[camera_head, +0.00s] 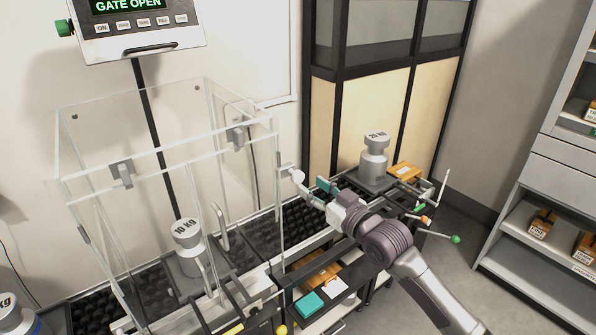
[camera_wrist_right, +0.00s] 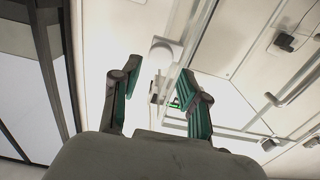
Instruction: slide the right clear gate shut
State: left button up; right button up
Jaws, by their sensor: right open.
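The clear weighing enclosure (camera_head: 165,150) stands on the table at left, with a grey 10 KG weight (camera_head: 187,245) inside. A white round knob (camera_head: 297,175) sticks out at its right side, by the clear right gate (camera_head: 264,200); the gate's exact edges are hard to tell. My right gripper (camera_head: 319,193) is open, with teal finger pads, just right of the knob. In the right wrist view, the knob (camera_wrist_right: 165,52) shows just beyond and between the fingertips of the open gripper (camera_wrist_right: 160,78). I see no contact. My left gripper is not in view.
The display (camera_head: 135,22) reads "GATE OPEN". A 20 KG weight (camera_head: 374,160) stands behind my right arm, near an orange-brown box (camera_head: 405,171). A rod with a green ball (camera_head: 455,239) juts out at right. Shelves (camera_head: 530,225) stand far right, past open floor.

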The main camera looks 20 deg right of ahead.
aim_at(300, 178)
jog(key=p+x, duration=0.1)
jog(key=x, duration=0.6)
grip_shut()
